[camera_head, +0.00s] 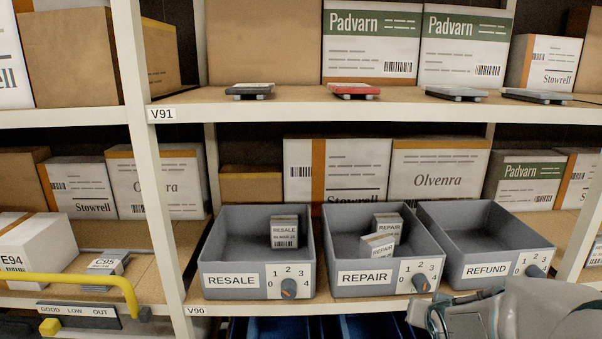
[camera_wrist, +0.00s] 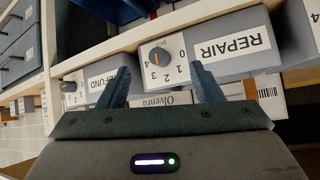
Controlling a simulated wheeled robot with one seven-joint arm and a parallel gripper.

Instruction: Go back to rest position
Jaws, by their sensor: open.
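My gripper (camera_wrist: 158,72) is open in the wrist view, with its two dark blue fingers apart and nothing between them. The fingers are in front of the REPAIR bin (camera_wrist: 245,60) and its 0 to 4 dial (camera_wrist: 160,56), which appear upside down there. The REFUND bin is partly hidden behind the left finger. In the head view, my arm's grey-white end (camera_head: 510,312) is at the bottom right, below and in front of the REFUND bin (camera_head: 447,262). The fingers are not clearly visible in that view.
The RESALE bin (camera_head: 217,255) holds at least one RESALE carton (camera_head: 284,231). The REPAIR bin (camera_head: 335,252) holds two REPAIR cartons (camera_head: 378,245); REFUND looks empty. A yellow bar (camera_head: 90,281) is at the lower left. Rack post (camera_head: 150,150) and shelf V91 (camera_head: 300,107) stand near.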

